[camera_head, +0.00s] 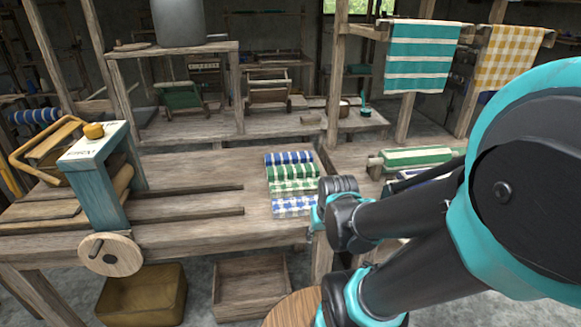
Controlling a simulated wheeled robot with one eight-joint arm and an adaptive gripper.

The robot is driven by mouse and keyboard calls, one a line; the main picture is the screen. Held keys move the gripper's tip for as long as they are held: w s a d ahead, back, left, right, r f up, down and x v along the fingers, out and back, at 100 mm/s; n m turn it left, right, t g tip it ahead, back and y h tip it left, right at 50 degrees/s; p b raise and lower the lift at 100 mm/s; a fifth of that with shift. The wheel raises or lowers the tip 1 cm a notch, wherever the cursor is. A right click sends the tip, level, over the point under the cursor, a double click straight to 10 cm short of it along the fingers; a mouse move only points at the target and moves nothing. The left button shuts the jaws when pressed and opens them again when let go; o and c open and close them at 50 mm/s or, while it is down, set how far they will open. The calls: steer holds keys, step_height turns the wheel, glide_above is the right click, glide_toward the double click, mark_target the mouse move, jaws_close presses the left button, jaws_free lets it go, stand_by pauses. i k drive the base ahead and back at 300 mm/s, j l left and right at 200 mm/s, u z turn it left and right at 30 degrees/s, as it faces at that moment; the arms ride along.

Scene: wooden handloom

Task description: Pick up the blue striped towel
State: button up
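A blue and white striped cloth (290,157) lies flat on the wooden table, at the far end of a short row of folded cloths. Green and white patterned cloths (293,186) lie just in front of it, and a blue and white checked one (293,206) is nearest to me. A teal towel with white stripes (420,57) hangs from a wooden rail at the upper right. My arm reaches in from the right, with its dark joints just right of the row of cloths. I cannot make out any gripper fingers.
A blue wooden stand (95,180) with a yellow knob is at the left of the table. A yellow checked towel (508,57) hangs at the upper right. A green and white roll (415,158) lies right of the cloths. An open crate (250,290) stands below.

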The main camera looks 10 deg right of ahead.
mark_target(300, 157)
steer(key=i+j+u, duration=0.15)
steer(key=j, duration=0.25)
steer(key=i+j+u, duration=0.3)
steer(key=i+j, duration=0.2)
steer(key=j, duration=0.2)
